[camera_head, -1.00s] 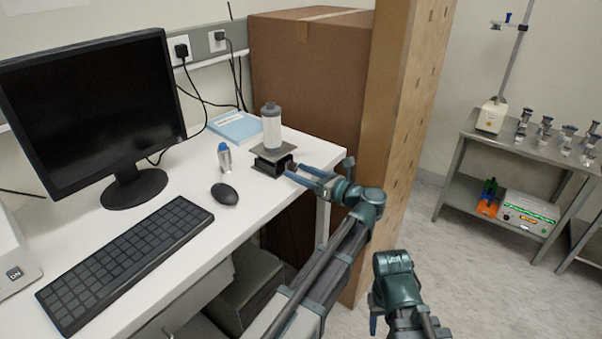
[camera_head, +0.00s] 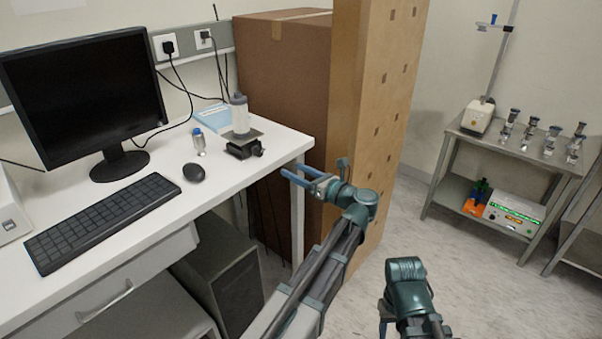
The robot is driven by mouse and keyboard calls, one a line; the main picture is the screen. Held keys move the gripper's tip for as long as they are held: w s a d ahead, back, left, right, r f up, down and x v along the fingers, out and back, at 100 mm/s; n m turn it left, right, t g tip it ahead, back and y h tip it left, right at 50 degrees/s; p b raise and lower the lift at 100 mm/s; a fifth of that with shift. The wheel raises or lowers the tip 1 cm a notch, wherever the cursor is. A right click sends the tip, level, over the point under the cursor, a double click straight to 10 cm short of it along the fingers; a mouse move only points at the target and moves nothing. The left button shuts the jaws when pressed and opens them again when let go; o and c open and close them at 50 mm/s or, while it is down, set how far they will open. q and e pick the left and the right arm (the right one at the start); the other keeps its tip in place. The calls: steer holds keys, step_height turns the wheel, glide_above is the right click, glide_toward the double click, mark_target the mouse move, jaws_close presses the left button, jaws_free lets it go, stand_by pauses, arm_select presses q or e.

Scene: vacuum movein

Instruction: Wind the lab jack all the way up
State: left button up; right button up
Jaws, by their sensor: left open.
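The lab jack (camera_head: 242,149) stands on the white desk close to its right end. It is low, with a dark flat top plate and a black knob (camera_head: 259,149) on its right side. A grey capped bottle with a white label (camera_head: 240,118) stands upright on the plate. My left gripper (camera_head: 288,175) is open and empty, with blue fingers pointing left. In the picture it is right of and below the knob, apart from it, by the desk's end. My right gripper (camera_head: 384,324) is at the bottom; its fingers are mostly hidden.
On the desk (camera_head: 135,220) are a monitor (camera_head: 85,85), a keyboard (camera_head: 100,222), a mouse (camera_head: 194,172), a small blue-capped bottle (camera_head: 199,143) and a blue book (camera_head: 212,118). Large cardboard boxes (camera_head: 285,90) stand behind the desk's right end. Floor is free toward the metal shelf table (camera_head: 500,150).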

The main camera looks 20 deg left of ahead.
steer(key=shift+d, duration=0.25)
